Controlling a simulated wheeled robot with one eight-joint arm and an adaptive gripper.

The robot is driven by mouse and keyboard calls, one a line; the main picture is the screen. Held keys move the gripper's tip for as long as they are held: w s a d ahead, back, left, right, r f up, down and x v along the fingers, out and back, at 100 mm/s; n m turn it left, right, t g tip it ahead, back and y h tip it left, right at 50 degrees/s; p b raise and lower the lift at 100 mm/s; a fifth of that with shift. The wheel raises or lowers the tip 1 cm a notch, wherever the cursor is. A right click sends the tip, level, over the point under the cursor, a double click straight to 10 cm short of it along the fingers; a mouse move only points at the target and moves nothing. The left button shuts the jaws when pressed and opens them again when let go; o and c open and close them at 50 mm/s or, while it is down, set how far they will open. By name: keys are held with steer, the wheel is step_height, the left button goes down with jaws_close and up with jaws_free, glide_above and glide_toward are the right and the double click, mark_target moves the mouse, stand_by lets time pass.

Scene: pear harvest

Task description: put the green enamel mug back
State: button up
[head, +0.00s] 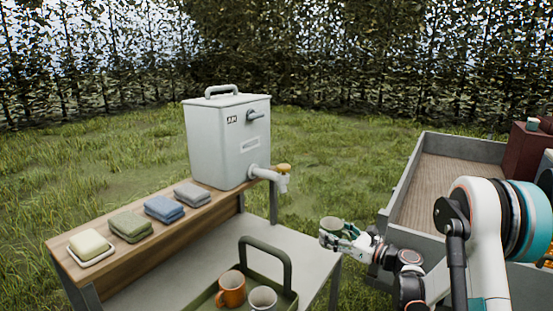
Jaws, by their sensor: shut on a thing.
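My gripper (340,236) is shut on the green enamel mug (331,223). It holds the mug in the air to the right of the bench, with the mug's rim facing up. A dark green carrier (287,268) with a tall loop handle sits on the grey lower shelf. In it stand an orange mug (231,289) and a pale grey mug (263,298). The carrier's front part is cut off by the picture's bottom edge.
Folded grey, blue and green cloths and a soap dish (90,246) line that shelf. A grey cart bed (450,165) stands right, behind my arm. Grass lies behind.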

steer(key=shift+w+a+r+m+t+h, duration=0.3)
steer(key=shift+a+r+m+t+h, duration=0.2)
steer(key=shift+a+r+t+h, duration=0.15)
steer(key=r+m+t+h, duration=0.1)
steer(key=r+m+h, duration=0.1)
steer(key=s+r+m+t+h, duration=0.1)
steer(key=r+m+t+h, duration=0.1)
steer(key=h, duration=0.1)
steer(key=shift+a, duration=0.2)
steer(key=s+d+r+m+t+h, duration=0.1)
steer(key=s+d+r+m+h, duration=0.2)
steer(key=h, duration=0.4)
steer(key=shift+s+r+m, duration=0.15)
steer(key=shift+s+m, duration=0.55)
steer(key=shift+s, duration=0.4)
steer(key=shift+t, duration=0.25)
